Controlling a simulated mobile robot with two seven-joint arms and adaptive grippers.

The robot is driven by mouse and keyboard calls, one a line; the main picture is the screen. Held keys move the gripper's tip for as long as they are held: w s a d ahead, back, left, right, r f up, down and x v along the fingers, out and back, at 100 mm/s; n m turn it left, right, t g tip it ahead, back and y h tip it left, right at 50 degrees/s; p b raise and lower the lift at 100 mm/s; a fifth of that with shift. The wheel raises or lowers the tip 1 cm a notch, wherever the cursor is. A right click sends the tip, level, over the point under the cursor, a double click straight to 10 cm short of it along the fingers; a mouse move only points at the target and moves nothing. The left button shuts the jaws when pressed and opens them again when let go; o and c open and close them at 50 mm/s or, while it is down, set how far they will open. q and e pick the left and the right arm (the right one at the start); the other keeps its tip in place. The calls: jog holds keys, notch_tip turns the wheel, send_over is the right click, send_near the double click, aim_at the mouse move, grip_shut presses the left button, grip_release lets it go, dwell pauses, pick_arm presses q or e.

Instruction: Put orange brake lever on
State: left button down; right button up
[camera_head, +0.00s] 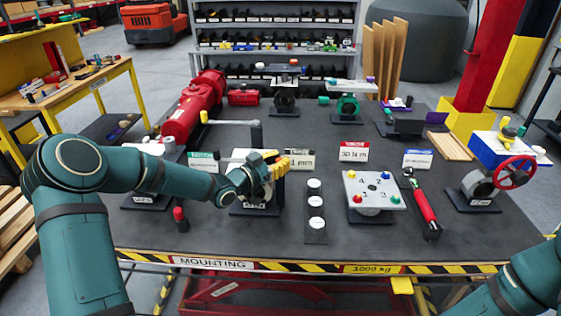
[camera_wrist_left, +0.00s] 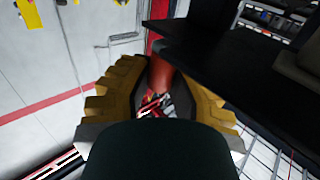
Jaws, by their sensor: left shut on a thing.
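My left gripper (camera_head: 271,164), with yellow fingers, is above a dark-based fixture (camera_head: 254,209) near the middle left of the mounting table. The left wrist view shows an orange-red rod (camera_wrist_left: 161,74) between the yellow fingers of this gripper (camera_wrist_left: 160,98), which is shut on it. It looks like the orange brake lever; its far end is hidden. The gripper and arm hide much of the fixture, so I cannot tell whether the lever touches it. My right arm enters at the lower right of the head view; its gripper is out of frame.
The table (camera_head: 270,246) holds a strip with white discs (camera_head: 316,203), a plate with coloured knobs (camera_head: 373,190), a red-and-black tool (camera_head: 422,205) and a red-wheeled valve (camera_head: 513,172). A small red-capped post (camera_head: 180,218) stands left of the fixture. The table's front strip is mostly clear.

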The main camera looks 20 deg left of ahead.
pick_arm(q)
jog(key=c, duration=0.8)
grip_release()
jog(key=shift+a, duration=0.1)
jog(key=shift+c, duration=0.2)
jog(key=v, duration=1.2)
jog(key=shift+s, duration=0.1)
